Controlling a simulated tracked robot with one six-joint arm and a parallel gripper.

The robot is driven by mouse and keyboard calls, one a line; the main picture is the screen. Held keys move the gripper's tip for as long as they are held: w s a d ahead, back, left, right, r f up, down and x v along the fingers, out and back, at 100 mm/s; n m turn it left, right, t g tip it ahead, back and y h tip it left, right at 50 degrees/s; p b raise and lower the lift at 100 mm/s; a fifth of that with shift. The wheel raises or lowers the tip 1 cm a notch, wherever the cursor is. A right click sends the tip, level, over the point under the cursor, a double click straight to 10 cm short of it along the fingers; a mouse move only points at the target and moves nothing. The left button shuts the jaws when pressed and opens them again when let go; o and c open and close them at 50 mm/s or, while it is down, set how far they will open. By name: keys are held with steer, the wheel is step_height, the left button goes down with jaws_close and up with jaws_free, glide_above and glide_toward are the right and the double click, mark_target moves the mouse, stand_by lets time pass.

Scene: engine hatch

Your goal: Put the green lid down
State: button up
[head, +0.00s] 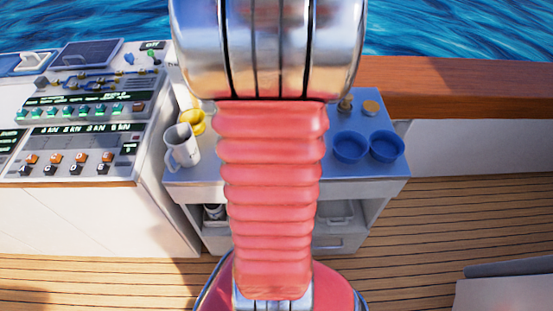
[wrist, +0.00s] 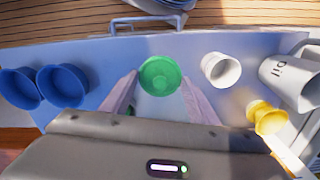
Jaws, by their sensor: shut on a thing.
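The green lid (wrist: 160,75) is a round disc between the two pale fingers of my gripper (wrist: 159,80) in the wrist view. The fingers are shut on it, one at each side. It shows over the light blue-grey top of the small cabinet (wrist: 205,45); I cannot tell whether it touches that top. A small bit of green also shows by the left finger, mostly hidden. In the head view my arm hides the lid and the gripper.
A control panel (head: 75,125) is left.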

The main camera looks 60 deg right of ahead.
steer(key=shift+f, duration=2.7)
steer(key=shift+f, duration=1.85)
steer(key=o, duration=1)
steer(key=shift+f, duration=0.1)
step_height(320, 180, up, 12)
steer(key=shift+r, duration=0.1)
